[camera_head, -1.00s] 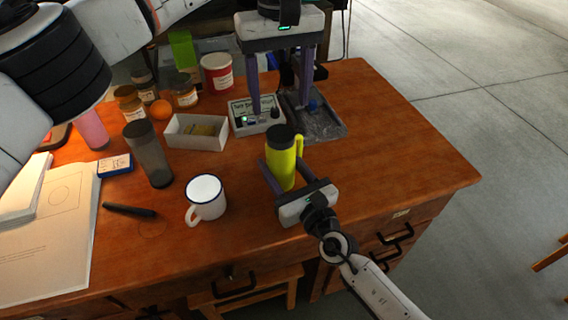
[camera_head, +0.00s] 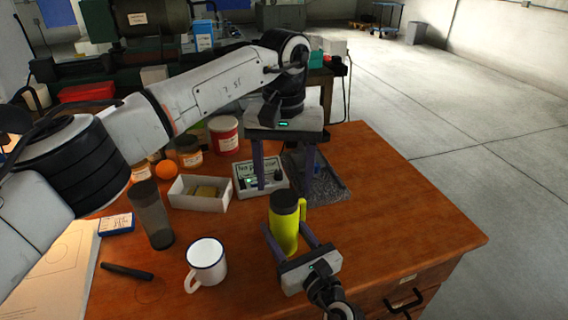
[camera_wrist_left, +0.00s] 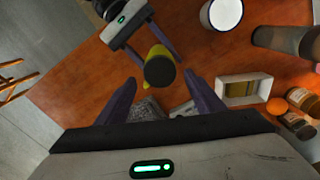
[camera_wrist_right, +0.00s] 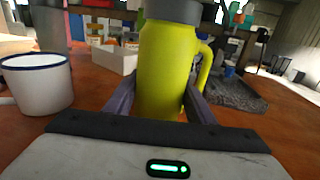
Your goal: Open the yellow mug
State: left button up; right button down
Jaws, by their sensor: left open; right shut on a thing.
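The yellow mug (camera_head: 284,232) stands upright on the wooden desk, with its dark lid (camera_head: 284,202) on top and its handle to the right. My right gripper (camera_head: 290,243) is shut on the mug's body from the front; the right wrist view shows the mug (camera_wrist_right: 165,70) between its fingers. My left gripper (camera_head: 287,180) is open and empty, pointing down behind and above the mug. In the left wrist view the dark lid (camera_wrist_left: 160,71) is seen from above, beyond the open fingertips and not between them.
A white enamel mug (camera_head: 207,262) and a grey tumbler (camera_head: 152,215) stand left of the yellow mug. A white tray (camera_head: 200,195), a control box (camera_head: 258,177) and a dark stone plate (camera_head: 326,186) lie behind it. The desk's right side is clear.

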aim_at(284, 197)
pick_arm(q)
jog(key=shift+f, duration=2.05)
